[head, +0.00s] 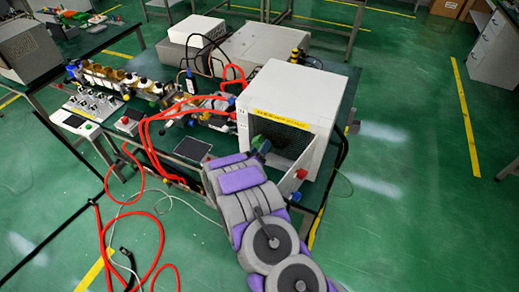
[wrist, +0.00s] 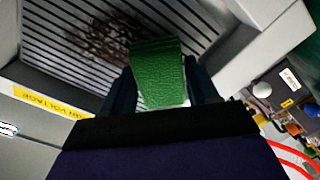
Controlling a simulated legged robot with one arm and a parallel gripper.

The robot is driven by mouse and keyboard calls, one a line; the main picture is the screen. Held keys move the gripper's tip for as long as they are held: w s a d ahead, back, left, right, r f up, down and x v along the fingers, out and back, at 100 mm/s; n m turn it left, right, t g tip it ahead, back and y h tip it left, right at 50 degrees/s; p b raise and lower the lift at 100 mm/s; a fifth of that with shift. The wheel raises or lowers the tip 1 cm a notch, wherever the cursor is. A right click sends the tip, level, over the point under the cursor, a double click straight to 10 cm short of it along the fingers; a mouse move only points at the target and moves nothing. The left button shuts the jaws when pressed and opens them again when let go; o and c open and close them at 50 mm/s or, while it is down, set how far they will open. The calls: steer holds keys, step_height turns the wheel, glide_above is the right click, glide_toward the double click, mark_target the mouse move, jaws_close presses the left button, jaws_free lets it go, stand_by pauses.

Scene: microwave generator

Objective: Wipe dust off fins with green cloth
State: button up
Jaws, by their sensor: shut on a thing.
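My gripper (wrist: 160,90) is shut on the green cloth (wrist: 158,72), which sticks out ahead of the fingers in the wrist view. The fins (wrist: 70,28) are grey parallel ridges inside the white cabinet, and a brown dust patch (wrist: 112,36) lies on them to the left of the cloth. The cloth overlaps the fins in the picture; I cannot tell whether it touches them. In the head view, my gripper is at the open front of the white cabinet (head: 298,88), with a bit of green cloth (head: 261,144) at its tip. My arm hides part of the opening.
A yellow label (head: 281,119) marks the cabinet's front top edge. Red hoses (head: 160,125) run from the table to the floor on the left.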

mark_target(287, 140)
steer(key=shift+p+x, duration=0.35)
steer(key=shift+x, duration=0.7)
stand_by(0.5)
steer(key=shift+s+d, duration=0.1)
steer(key=shift+d, duration=0.05)
